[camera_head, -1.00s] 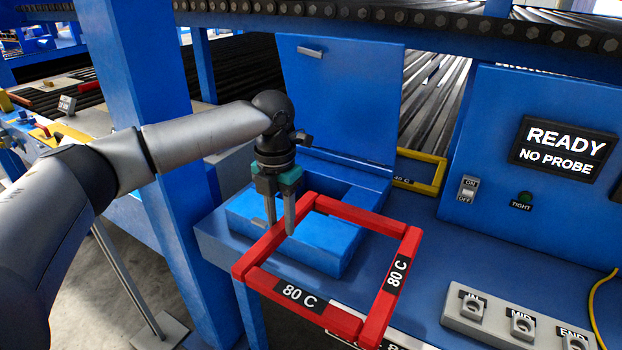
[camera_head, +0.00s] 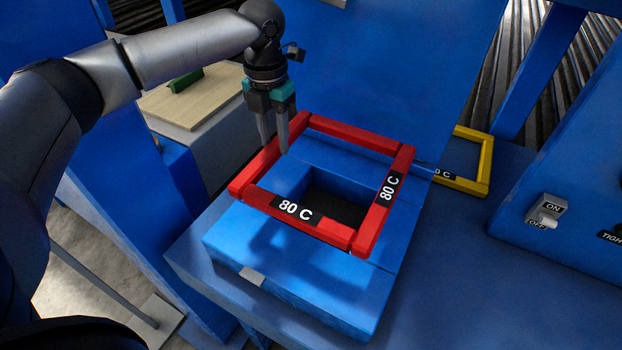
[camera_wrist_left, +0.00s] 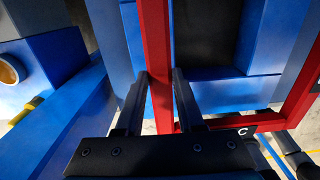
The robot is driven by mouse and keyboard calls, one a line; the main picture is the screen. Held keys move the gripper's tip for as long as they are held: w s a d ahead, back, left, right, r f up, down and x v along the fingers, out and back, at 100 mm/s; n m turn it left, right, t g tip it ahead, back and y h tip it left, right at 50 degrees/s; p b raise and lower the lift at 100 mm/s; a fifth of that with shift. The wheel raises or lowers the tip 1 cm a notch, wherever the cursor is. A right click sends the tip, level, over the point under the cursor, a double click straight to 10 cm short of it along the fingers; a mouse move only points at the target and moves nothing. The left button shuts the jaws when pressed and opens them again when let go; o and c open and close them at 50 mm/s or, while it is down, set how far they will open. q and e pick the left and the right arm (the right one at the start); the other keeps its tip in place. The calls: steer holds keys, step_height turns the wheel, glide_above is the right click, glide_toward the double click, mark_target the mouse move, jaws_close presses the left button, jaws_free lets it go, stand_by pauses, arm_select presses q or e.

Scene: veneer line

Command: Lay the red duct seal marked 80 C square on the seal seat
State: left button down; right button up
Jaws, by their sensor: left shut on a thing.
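The red duct seal (camera_head: 377,215) is a square frame with 80 C labels on two sides. My left gripper (camera_head: 276,148) is shut on its left side bar; in the left wrist view the bar (camera_wrist_left: 157,60) runs between the two fingers (camera_wrist_left: 160,92). The seal seat (camera_head: 300,290) is a blue block with a square dark opening (camera_head: 335,205). The seal is over this opening, roughly lined up with it, and shadows on the block's front suggest a gap below. I cannot tell how large the gap is. My right gripper is out of view.
A yellow frame (camera_head: 484,165) with a partly hidden label lies right of the seat. A blue raised lid (camera_head: 390,70) stands behind it. A switch box (camera_head: 546,212) is on the panel at right. The blue bench top (camera_head: 450,290) is clear at front right.

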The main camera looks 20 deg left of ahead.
mark_target(276, 158)
arm_select(q)
steer(key=f, duration=0.4)
steer(key=shift+s+d+f, duration=0.1)
steer(key=shift+s+f, duration=0.15)
steer(key=shift+f, duration=0.15)
step_height(276, 158, down, 4)
steer(key=shift+r+b, duration=0.1)
steer(key=shift+b, duration=0.45)
steer(key=shift+f, duration=0.35)
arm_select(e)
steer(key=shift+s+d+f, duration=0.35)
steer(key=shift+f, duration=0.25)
arm_select(q)
steer(key=shift+f, duration=0.1)
steer(key=c, duration=0.5)
jaws_free()
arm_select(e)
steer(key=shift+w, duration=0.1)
arm_select(q)
step_height(276, 158, up, 12)
steer(key=shift+r+p, duration=0.15)
steer(key=shift+p, duration=0.65)
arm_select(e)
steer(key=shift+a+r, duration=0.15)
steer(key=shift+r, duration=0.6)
